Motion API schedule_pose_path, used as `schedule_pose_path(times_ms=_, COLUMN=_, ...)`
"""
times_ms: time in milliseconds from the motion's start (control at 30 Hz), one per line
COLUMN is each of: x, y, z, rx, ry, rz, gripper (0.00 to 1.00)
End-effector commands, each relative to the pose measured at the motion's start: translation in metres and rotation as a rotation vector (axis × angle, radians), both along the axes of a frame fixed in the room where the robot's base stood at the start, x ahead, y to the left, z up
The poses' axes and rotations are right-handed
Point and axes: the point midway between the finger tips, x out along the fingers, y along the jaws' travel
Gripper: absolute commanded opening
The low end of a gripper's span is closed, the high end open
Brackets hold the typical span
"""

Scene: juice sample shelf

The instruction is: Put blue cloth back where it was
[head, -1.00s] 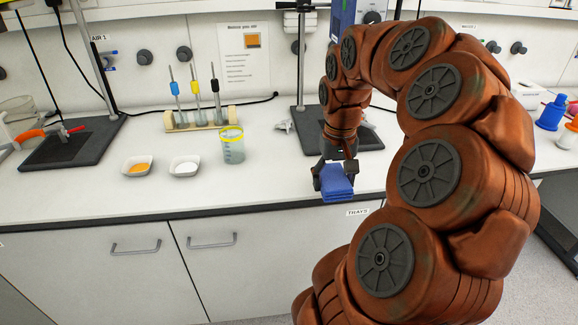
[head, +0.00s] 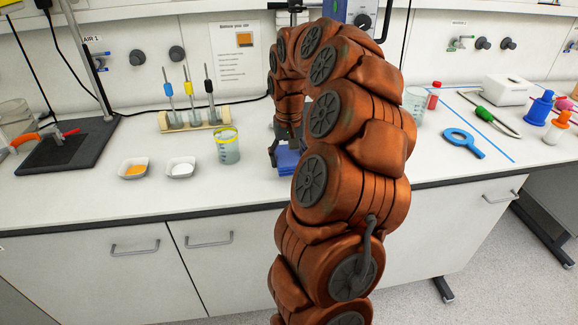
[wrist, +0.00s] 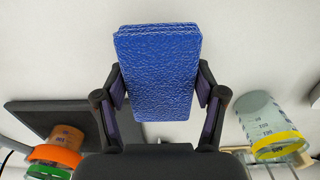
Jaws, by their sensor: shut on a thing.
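The blue cloth (head: 288,162) is a folded, textured block, partly hidden behind my arm in the head view. My gripper (head: 284,153) is shut on it. In the wrist view the cloth (wrist: 158,70) sits between both fingers and extends past their tips, over the white bench top. I cannot tell whether it touches the bench. In the head view the cloth is right of the yellow-rimmed beaker (head: 228,147) and apart from it. The beaker also shows at the right of the wrist view (wrist: 272,125).
Two small white dishes (head: 133,168) (head: 180,167) stand left of the beaker, with a pipette rack (head: 193,122) behind. In the wrist view, a container with orange and green rings (wrist: 57,155) is near a dark stand base (wrist: 35,115).

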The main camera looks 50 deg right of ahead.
Motion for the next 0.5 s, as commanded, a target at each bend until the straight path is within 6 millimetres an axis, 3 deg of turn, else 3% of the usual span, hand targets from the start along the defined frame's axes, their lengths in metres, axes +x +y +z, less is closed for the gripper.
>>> schedule_pose_path(times_ms=300, x=-0.002, y=0.001, z=-0.032, rx=0.005, ry=0.006, rz=0.0, gripper=0.32)
schedule_pose_path(times_ms=500, x=-0.001, y=0.0, z=-0.035, rx=0.002, ry=0.002, rz=-0.001, gripper=0.32)
